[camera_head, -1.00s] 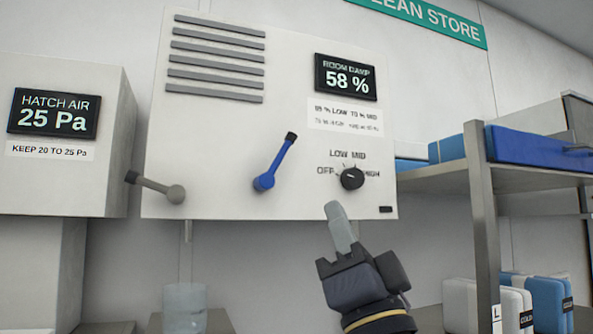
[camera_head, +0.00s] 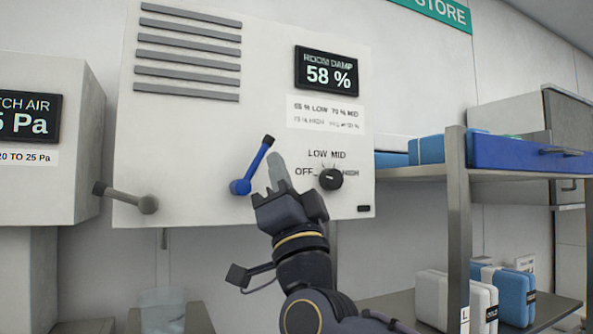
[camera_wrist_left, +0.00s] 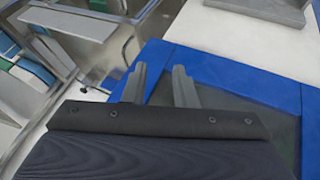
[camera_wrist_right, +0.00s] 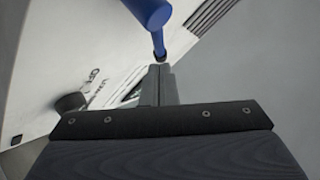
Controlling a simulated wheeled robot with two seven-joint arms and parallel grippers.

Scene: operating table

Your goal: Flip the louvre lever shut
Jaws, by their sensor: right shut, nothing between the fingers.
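A blue lever (camera_head: 253,167) with a black tip sits on the white wall panel, below the grey louvre slats (camera_head: 188,55). It leans up and to the right from its round hub. My right gripper (camera_head: 278,170) is shut and empty, its fingers pointing up just right of the lever. In the right wrist view the lever (camera_wrist_right: 157,38) shows just beyond the shut fingertips (camera_wrist_right: 160,70); I cannot tell whether they touch. My left gripper (camera_wrist_left: 160,72) shows only in the left wrist view, open and empty above a blue-edged dark surface.
A black dial (camera_head: 331,179) marked off, low, mid and high is right of my right fingers; it also shows in the right wrist view (camera_wrist_right: 70,102). A grey lever (camera_head: 125,198) is at the panel's lower left. A shelf (camera_head: 455,230) with boxes stands at right.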

